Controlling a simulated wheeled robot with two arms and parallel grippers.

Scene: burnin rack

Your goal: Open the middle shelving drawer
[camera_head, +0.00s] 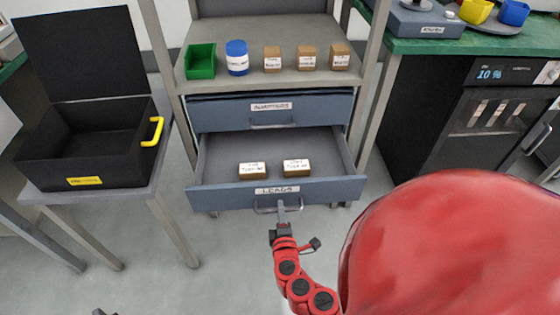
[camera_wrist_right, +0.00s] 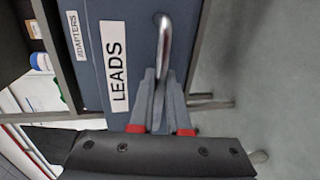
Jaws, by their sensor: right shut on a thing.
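The grey-blue drawer labelled LEADS (camera_head: 316,191) stands pulled out from the shelving, below the drawer labelled ADAPTERS (camera_head: 230,117), which looks shut. Two labelled boxes, a left one (camera_head: 252,170) and a right one (camera_head: 297,168), lie in the open LEADS drawer. My right gripper (camera_head: 281,213) is shut on the metal handle (camera_head: 264,210) of the LEADS drawer. In the right wrist view its fingers (camera_wrist_right: 160,88) sit on both sides of the handle bar (camera_wrist_right: 164,40). A small dark tip at the bottom left edge of the head view may be my left gripper (camera_head: 101,312).
The shelf (camera_head: 225,82) above holds a green bin (camera_head: 200,61), a blue-lidded jar (camera_head: 237,58) and several small brown boxes. An open black case (camera_head: 85,150) stands on a left-hand table. A green-topped bench (camera_head: 420,46) is at right. Floor before the drawer is clear.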

